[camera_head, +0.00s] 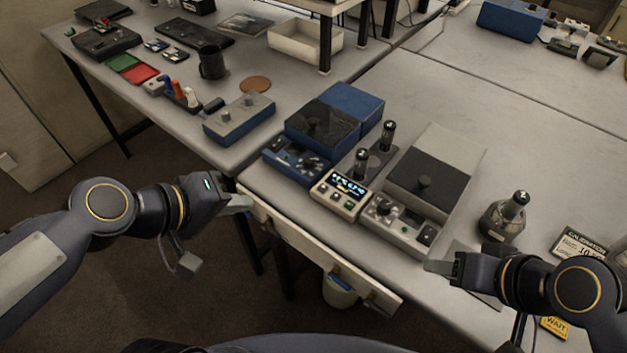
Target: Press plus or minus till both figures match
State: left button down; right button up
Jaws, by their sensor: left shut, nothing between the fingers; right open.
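A small cream box (338,200) with a lit display (347,184) stands near the table's front edge. The display shows bluish-white figures too small to read. A row of small buttons (335,197) lies below it; I cannot tell which are plus or minus. My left gripper (248,203) is shut and empty, left of the cream box and apart from it, near the table's front edge. My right gripper (432,267) is open and empty at the table's front, right of the cream box and close to the grey-topped instrument (399,228).
A blue instrument (292,161) stands left of the cream box, with dark upright cylinders (361,160) behind it. A dark flask (504,215) and a calibration card (580,248) are at right. A drawer front (310,245) runs below the table edge. Bare table lies beyond the flask.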

pick_arm(q)
jog(key=w+d+r+n+t+h+p, duration=0.1)
jog(key=w+d+r+n+p, duration=0.1)
jog(key=w+d+r+n, duration=0.25)
jog(key=n+y+p, duration=0.3)
jog(key=n+p, duration=0.1)
jog(key=n, duration=0.7)
send_over(323, 188)
notch_tip(323, 188, down, 7)
jog(key=shift+s+a, duration=0.35)
jog(key=shift+s, duration=0.05)
notch_tip(323, 188, down, 7)
jog(key=b, duration=0.7)
jog(key=shift+f+b, duration=0.15)
jog(key=shift+b, duration=0.2)
jog(key=shift+f+b, duration=0.65)
jog(key=shift+f, duration=0.05)
jog(key=shift+f+b, duration=0.35)
jog(key=shift+f, duration=0.05)
